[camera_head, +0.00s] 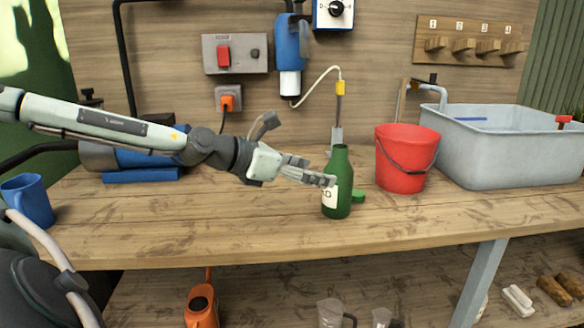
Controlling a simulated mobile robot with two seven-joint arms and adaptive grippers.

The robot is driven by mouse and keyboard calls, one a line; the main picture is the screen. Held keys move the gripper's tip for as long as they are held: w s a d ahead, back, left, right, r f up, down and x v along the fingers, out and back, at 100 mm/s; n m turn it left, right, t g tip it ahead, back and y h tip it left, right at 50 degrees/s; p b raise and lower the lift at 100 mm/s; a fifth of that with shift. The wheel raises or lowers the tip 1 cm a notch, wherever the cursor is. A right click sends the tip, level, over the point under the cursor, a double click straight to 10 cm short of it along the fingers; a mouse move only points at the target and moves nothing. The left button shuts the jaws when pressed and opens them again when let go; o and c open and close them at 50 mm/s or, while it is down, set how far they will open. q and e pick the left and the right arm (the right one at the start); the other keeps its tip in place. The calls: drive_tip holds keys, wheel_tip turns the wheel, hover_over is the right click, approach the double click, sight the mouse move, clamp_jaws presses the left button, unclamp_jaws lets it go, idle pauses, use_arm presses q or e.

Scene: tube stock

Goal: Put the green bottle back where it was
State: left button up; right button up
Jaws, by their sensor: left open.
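The green bottle (343,165) stands upright on the wooden workbench, with a pale label partly hidden by my fingers. A small green cap (358,196) lies on the bench just right of it. My left gripper (331,181) is open and reaches in from the left, its fingertips at the bottle's label. I cannot tell whether the fingers touch the bottle or are only in front of it. My right gripper is not in view.
A red bucket (402,165) stands right of the bottle, with a grey sink (500,165) beyond it. A blue mug (30,200) stands at the bench's left end. The workbench (230,225) is clear in front. Wall-mounted switches and a cable hang behind.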

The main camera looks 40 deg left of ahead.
use_arm(q)
drive_tip(key=shift+b+v, duration=0.65)
drive_tip(key=shift+v, duration=1.8)
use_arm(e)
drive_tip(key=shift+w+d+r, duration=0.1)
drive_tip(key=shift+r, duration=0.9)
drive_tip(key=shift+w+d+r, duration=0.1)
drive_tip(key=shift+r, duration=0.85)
